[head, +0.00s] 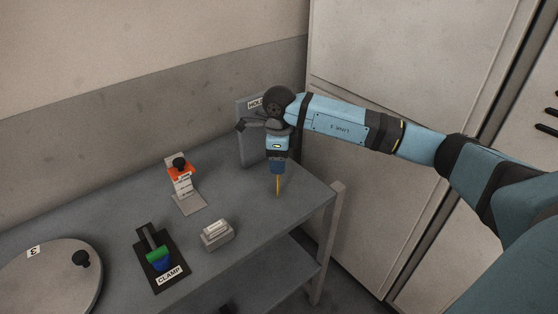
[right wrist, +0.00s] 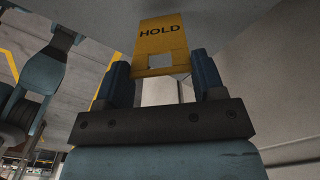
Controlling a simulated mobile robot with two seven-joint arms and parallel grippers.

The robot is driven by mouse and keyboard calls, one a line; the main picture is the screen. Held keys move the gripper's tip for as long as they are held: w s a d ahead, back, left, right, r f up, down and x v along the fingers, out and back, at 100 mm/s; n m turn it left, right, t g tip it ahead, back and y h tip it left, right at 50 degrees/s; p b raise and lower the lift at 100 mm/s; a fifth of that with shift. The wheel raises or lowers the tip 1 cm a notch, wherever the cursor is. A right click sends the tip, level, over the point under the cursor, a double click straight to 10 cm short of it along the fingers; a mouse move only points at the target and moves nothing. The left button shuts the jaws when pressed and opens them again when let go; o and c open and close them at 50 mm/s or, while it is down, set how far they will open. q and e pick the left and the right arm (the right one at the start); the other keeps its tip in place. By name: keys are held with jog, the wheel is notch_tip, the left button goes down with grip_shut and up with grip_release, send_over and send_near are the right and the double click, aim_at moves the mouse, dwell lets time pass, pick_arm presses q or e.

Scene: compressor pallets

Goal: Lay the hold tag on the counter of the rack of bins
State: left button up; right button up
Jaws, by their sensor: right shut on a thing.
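The hold tag (right wrist: 161,42) is a yellow plate with the word HOLD and a square hole near its lower edge. My right gripper (right wrist: 158,77) is shut on it, with a blue finger at each side of its lower end. In the head view the tag (head: 278,186) appears as a thin yellow strip, nearly edge-on, pointing down from my right gripper (head: 277,169) above the right end of the grey bench. My left gripper does not show in the head view. I cannot make out a rack of bins in these frames.
A grey upright panel with a partly hidden HOLD label (head: 254,104) stands behind my right gripper. The bench (head: 120,204) carries an orange-and-white stand (head: 182,178), a small block stack (head: 217,235), a CLAMP holder (head: 168,277) and a round plate (head: 45,285). Tall pale cabinets (head: 350,190) stand right.

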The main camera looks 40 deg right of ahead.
jog(key=shift+f, duration=0.55)
jog(key=shift+f, duration=0.15)
jog(key=o, duration=1.1)
